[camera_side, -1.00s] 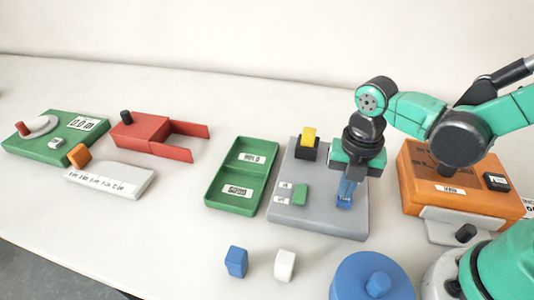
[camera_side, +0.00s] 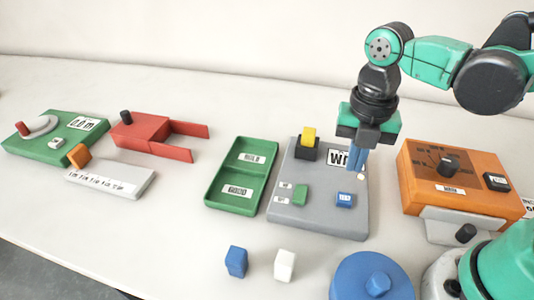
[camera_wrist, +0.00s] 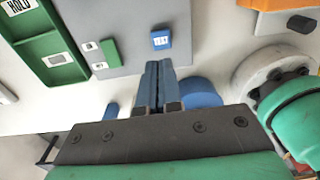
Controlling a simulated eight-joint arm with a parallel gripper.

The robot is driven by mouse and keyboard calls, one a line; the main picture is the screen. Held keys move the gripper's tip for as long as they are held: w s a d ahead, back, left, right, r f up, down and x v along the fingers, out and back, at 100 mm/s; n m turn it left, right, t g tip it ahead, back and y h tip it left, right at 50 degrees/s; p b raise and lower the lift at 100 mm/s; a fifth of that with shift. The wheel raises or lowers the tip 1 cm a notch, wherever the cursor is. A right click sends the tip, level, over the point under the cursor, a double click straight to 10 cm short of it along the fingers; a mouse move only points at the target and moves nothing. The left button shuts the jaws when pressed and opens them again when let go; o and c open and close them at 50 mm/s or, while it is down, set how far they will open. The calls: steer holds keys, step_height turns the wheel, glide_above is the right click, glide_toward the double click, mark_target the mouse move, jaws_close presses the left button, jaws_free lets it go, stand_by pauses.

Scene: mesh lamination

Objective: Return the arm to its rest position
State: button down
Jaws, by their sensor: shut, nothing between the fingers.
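My gripper (camera_side: 357,160) is shut and empty, with its blue fingers pointing down above the right side of the grey panel (camera_side: 315,222). The panel carries a blue button (camera_side: 345,200), a green button (camera_side: 300,196) and a yellow-topped black switch (camera_side: 308,139). The fingertips are apart from the blue button, which shows uncovered. In the wrist view, the shut fingers (camera_wrist: 159,68) appear just below the blue button (camera_wrist: 161,40) in the picture.
An orange box (camera_side: 462,200) with a dark knob stands right of the panel, and a green two-part tray (camera_side: 208,198) left. A blue block (camera_side: 236,262), white block (camera_side: 285,265) and round blue piece (camera_side: 345,280) lie in front. A red fork-shaped fixture (camera_side: 150,133) and green device (camera_side: 35,148) stand farther left.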

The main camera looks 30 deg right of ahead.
stand_by(0.3)
steer(key=w+d+r+m+t, duration=0.1)
steer(key=d+m+t, duration=0.1)
steer(key=m, duration=1.1)
steer(key=w+d+r+m+t, duration=0.1)
steer(key=m+t, duration=0.4)
steer(key=m, duration=0.9)
steer(key=shift+w+d+r, duration=0.2)
steer(key=shift+d+r, duration=0.25)
steer(key=shift+d, duration=0.75)
